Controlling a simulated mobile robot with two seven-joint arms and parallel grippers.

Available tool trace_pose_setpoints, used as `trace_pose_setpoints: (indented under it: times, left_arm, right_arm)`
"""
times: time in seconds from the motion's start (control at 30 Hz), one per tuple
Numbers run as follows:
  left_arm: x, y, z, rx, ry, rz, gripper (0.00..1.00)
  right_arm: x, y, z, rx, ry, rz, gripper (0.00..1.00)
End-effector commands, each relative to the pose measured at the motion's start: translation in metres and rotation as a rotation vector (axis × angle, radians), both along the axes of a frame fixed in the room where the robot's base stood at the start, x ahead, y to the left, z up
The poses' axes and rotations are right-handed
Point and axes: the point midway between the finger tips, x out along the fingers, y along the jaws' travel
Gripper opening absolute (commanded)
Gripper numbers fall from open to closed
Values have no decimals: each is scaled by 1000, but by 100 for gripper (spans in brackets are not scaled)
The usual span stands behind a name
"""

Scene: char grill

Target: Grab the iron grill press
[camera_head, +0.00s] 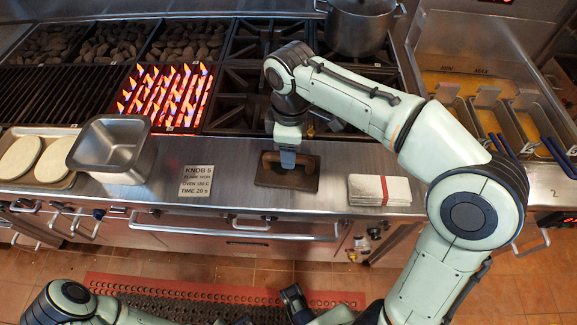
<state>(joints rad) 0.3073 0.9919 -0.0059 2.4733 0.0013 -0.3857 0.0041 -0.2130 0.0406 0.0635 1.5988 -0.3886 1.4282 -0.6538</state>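The iron grill press (302,182) is a dark brown flat plate with a raised handle. It lies on the steel counter, below the burners in the picture. My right gripper (288,160) points down over the middle of the press, with its fingertips at the handle. The fingers overlap in this view and cover part of the handle, so I cannot tell if they are shut on it. Parts of my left arm show along the bottom edge; the opening of its gripper cannot be made out.
A sign (196,181) lies left of the press, a banded white cloth stack (380,190) right. A glowing grill (165,97), a pot (358,28) and fryer baskets (495,120) lie beyond.

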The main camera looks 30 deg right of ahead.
Motion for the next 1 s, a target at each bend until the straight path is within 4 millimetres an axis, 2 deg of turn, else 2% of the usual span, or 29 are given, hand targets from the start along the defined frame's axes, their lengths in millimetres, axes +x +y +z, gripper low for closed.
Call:
trace_pose_setpoints:
  times: [0.1, 0.2, 0.53, 0.7, 1.0]
  left_arm:
    - [-1, 0, -5, 0, 1, 0, 0]
    - [-2, 0, -8, 0, 2, 0, 0]
    - [-2, 0, -8, 0, 2, 0, 0]
    - [-2, 0, -8, 0, 2, 0, 0]
    - [-2, 0, -8, 0, 2, 0, 0]
  right_arm:
    - [2, 2, -22, -1, 6, 1, 52]
    - [2, 2, -34, -1, 5, 0, 52]
    - [2, 2, -40, 0, 1, 0, 52]
    - [2, 2, -40, 0, 1, 0, 0]
    - [2, 2, -39, -1, 1, 0, 0]
